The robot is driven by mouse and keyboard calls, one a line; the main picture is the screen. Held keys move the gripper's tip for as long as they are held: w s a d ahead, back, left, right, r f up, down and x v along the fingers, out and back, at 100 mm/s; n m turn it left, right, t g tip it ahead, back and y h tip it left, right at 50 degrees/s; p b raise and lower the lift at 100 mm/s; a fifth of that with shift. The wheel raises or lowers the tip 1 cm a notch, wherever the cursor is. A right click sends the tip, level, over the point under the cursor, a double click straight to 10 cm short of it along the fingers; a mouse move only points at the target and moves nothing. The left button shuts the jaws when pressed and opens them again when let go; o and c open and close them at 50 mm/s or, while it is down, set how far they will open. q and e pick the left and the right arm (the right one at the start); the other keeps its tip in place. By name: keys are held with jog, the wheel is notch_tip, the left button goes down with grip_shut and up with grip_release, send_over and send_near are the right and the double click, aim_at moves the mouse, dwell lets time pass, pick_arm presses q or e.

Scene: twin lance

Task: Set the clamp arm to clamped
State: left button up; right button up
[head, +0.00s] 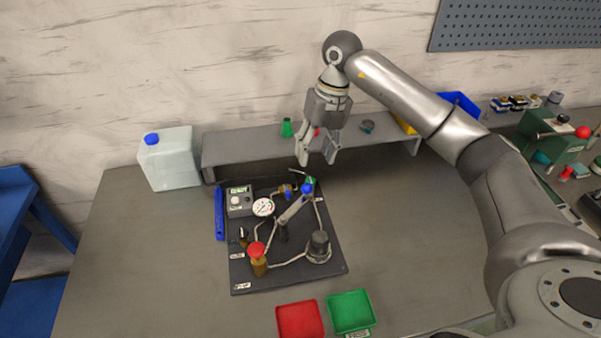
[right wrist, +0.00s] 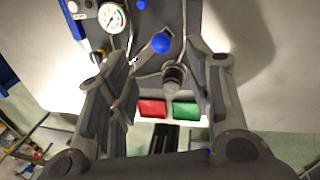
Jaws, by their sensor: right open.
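The clamp arm (head: 293,208) is a light grey bar with a blue ball knob (head: 307,188) at its upper end. It slants up to the right over a dark base plate (head: 290,277). The blue knob also shows in the right wrist view (right wrist: 161,43), between my fingers in the picture. My right gripper (head: 317,158) is open and empty, with its fingers pointing down, above and behind the knob and apart from it. It also frames the right wrist view (right wrist: 160,58). My left gripper is not in view.
The plate also bears a gauge (head: 263,207), a red-topped valve (head: 257,252) and a dark cylinder (head: 319,246). A grey shelf (head: 240,149) stands behind. A red tray (head: 300,320) and a green tray (head: 350,311) lie in front. The table right of the plate is clear.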

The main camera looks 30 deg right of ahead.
aim_at(308, 184)
jog(key=f, duration=0.2)
jog(key=a+f+p, duration=0.1)
jog(key=f, duration=0.1)
jog(key=s+f+p, duration=0.1)
jog(key=f, duration=0.1)
jog(key=shift+a+f, duration=0.2)
jog(key=shift+f, duration=0.1)
jog(key=shift+w+a+f+p, duration=0.1)
jog(key=shift+w+f+p, duration=0.1)
jog(key=shift+f, duration=0.4)
jog(key=shift+w+a+f+p, duration=0.1)
jog(key=shift+f+p, duration=0.1)
jog(key=shift+f, duration=0.35)
jog(key=shift+s+a+f, duration=0.1)
jog(key=shift+f, duration=0.3)
jog(key=c, duration=0.5)
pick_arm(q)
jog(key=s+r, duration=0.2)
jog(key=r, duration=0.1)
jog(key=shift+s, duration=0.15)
pick_arm(e)
grip_shut()
